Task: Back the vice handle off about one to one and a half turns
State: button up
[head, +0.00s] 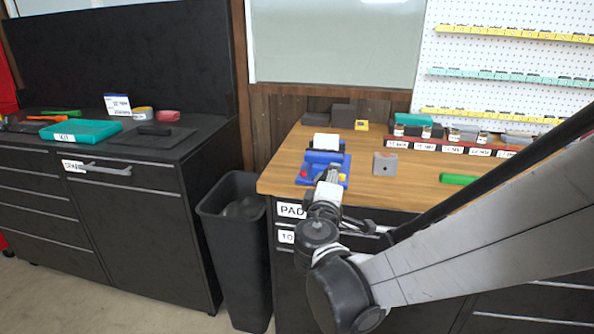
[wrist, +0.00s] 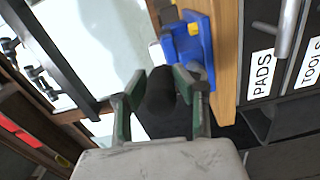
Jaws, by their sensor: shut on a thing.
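The blue vice (head: 324,160) stands near the front edge of the wooden bench, at its left end. In the wrist view the vice's blue body (wrist: 207,50) is at the top, just beyond my fingers. My gripper (head: 327,181) reaches up to the vice's front and partly covers it in the head view. In the wrist view my gripper (wrist: 160,79) has a green-padded finger on each side of a dark, rounded handle (wrist: 161,97) and is shut on it. The handle's far end and its joint with the vice are largely hidden.
A row of labelled bins (head: 450,146) is behind. A black waste bin (head: 233,215) stands left of the bench, below its edge.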

jog(key=shift+w+a+r, duration=0.15)
jog(key=shift+a+r, duration=0.05)
jog(key=shift+a, duration=0.3)
jog(key=shift+w+a+r, duration=0.15)
jog(key=shift+a+r, duration=0.05)
jog(key=shift+a, duration=0.25)
jog(key=a, duration=0.1)
jog(key=w+a, duration=0.1)
jog(key=a, duration=0.1)
jog(key=shift+a+f, duration=0.1)
jog(key=shift+a, duration=0.2)
jog(key=shift+o, duration=0.2)
jog(key=a+f+b, duration=0.1)
jog(key=w+a+b, duration=0.1)
jog(key=shift+a+f, duration=0.3)
jog(key=shift+f, duration=0.05)
jog(key=shift+a, duration=0.2)
jog(key=shift+b, duration=0.3)
